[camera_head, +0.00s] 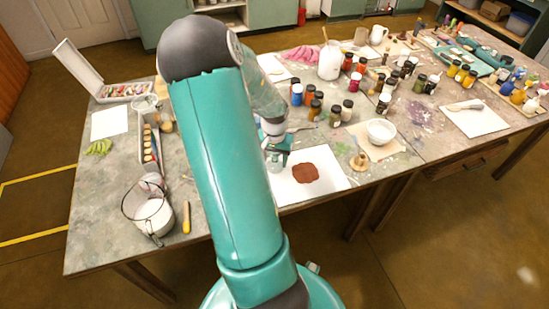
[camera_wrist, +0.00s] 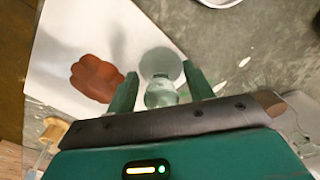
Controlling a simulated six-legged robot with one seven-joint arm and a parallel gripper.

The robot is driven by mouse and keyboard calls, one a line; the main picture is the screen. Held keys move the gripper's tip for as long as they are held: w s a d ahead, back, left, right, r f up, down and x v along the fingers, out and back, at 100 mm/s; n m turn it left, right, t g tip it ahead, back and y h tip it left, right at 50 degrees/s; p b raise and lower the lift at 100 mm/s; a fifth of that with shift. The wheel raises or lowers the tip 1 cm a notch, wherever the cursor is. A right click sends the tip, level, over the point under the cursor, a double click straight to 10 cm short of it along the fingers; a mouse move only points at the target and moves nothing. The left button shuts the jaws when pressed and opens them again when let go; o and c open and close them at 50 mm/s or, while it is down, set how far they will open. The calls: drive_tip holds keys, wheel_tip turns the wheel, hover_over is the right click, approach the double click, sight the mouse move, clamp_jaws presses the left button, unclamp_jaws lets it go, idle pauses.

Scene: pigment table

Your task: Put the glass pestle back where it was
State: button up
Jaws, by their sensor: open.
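The glass pestle (camera_wrist: 161,92) is clear, with a round knob and a wider disc-like foot. In the wrist view it lies between the two fingers of my gripper (camera_wrist: 162,88), with small gaps on both sides. My gripper is open around it. In the head view the pestle (camera_head: 275,163) shows just under my gripper (camera_head: 275,150), partly hidden by my arm. It appears to stand on the edge of a white sheet (camera_head: 330,182), left of a red-brown pigment patch (camera_head: 306,173). I cannot tell whether the fingers touch it.
A white bowl (camera_head: 381,131) and a wooden-knobbed piece (camera_head: 360,161) stand to the right. Several pigment jars (camera_head: 316,107) stand behind.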

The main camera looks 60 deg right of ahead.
wheel_tip(320, 180, up, 12)
drive_tip(key=shift+r, duration=0.2)
idle(0.4)
drive_tip(key=w+a+r+n+t, duration=0.1)
drive_tip(key=w+a+r+n, duration=0.2)
drive_tip(key=w+a+r, duration=0.5)
drive_tip(key=w+a+r+n+t, duration=0.15)
drive_tip(key=w+a+n, duration=0.25)
drive_tip(key=a, duration=0.7)
drive_tip(key=s+a+r+n+t, duration=0.1)
drive_tip(key=a+r+n, duration=0.1)
drive_tip(key=a, duration=0.5)
drive_tip(key=s+a+r+n+t, duration=0.1)
drive_tip(key=a+n, duration=0.3)
drive_tip(key=a, duration=0.4)
drive_tip(key=s+a+r+n+t, duration=0.1)
drive_tip(key=s+a+r+n, duration=0.2)
drive_tip(key=a, duration=0.5)
drive_tip(key=shift+a+r, duration=0.15)
drive_tip(key=shift+r, duration=0.4)
